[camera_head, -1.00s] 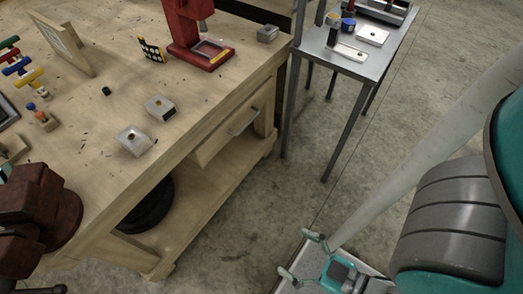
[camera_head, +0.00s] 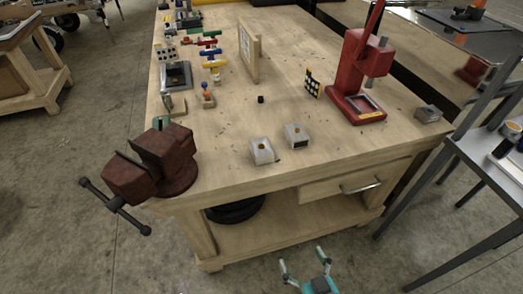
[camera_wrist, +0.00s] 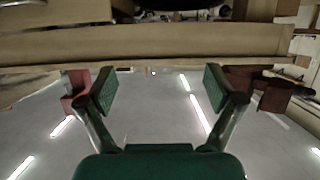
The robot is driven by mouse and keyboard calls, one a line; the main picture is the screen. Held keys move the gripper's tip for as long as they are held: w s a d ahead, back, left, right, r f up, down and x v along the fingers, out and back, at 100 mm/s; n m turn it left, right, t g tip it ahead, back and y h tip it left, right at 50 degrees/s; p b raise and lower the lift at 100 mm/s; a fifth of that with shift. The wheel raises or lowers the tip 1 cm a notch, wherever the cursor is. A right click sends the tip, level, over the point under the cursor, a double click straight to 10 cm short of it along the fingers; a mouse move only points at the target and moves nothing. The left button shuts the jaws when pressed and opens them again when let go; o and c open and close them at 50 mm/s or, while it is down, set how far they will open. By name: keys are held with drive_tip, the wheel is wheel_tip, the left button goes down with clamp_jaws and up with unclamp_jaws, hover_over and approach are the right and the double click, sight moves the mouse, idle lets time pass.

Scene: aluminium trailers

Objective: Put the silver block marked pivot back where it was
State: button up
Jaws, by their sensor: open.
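Two silver blocks sit near the front edge of the wooden workbench (camera_head: 330,170): a left block (camera_head: 262,151) and a right block (camera_head: 296,136) with a dark front face. A third, greyer block (camera_head: 428,114) sits at the bench's right end. Any marking is too small to read, so I cannot tell which is pivot. My gripper (camera_head: 302,258) is open in front of the bench, apart from all the blocks. In the wrist view my gripper (camera_wrist: 157,90) has its fingers spread with nothing between them.
A dark red vise (camera_head: 150,165) stands at the bench's front left corner. A red press (camera_head: 360,80) stands at the right. A small black piece (camera_head: 261,99) lies mid-bench. A grey metal table (camera_head: 480,160) is at the right. Bench surface around the two front blocks is clear.

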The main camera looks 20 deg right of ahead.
drive_tip(key=w+r, duration=0.4)
drive_tip(key=w, duration=0.9)
approach(264, 152)
drive_tip(key=w+a, duration=0.1)
drive_tip(key=w, duration=0.1)
drive_tip(key=shift+g, duration=0.3)
drive_tip(key=x, duration=0.5)
drive_tip(key=shift+w+f, duration=0.25)
drive_tip(key=shift+f, duration=0.15)
drive_tip(key=w, duration=0.2)
drive_tip(key=w+f, duration=0.1)
drive_tip(key=shift+w+d, duration=0.35)
drive_tip(key=shift+d, duration=0.05)
drive_tip(key=shift+w+f, duration=0.35)
drive_tip(key=shift+w, duration=0.3)
drive_tip(key=shift+c, duration=0.3)
